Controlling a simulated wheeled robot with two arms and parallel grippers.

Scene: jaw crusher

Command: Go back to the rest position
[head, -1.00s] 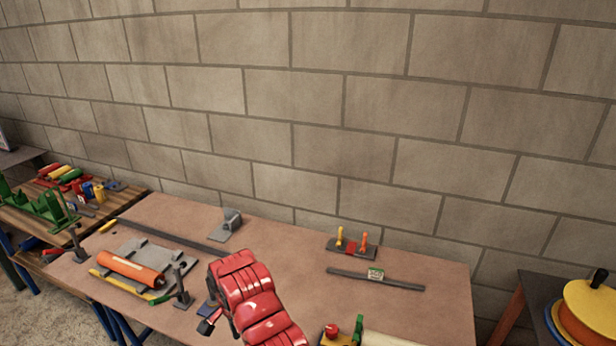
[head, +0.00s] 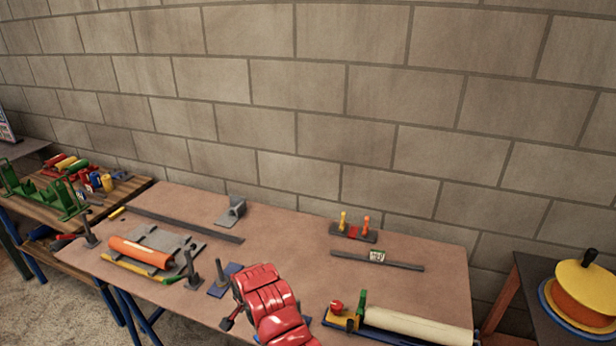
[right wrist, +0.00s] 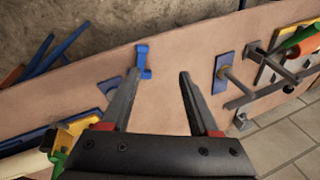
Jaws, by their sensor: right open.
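My right gripper (right wrist: 161,74) is open and empty in the right wrist view. Its two grey fingers stand apart above the brown table top (right wrist: 200,62), with bare surface between them. A blue bracket (right wrist: 143,60) lies close to the left fingertip. In the head view a red arm of mine (head: 268,305) reaches over the front middle of the brown table (head: 290,240), and a small dark part shows at its left side. The fingers cannot be made out there. My left gripper is in neither view.
An orange roller (head: 140,252) on a grey plate and dark posts stand left of the arm. A blue plate (head: 225,280) lies close beside it. A cream roller (head: 418,328) lies at the front right. A block wall (head: 330,100) closes the back.

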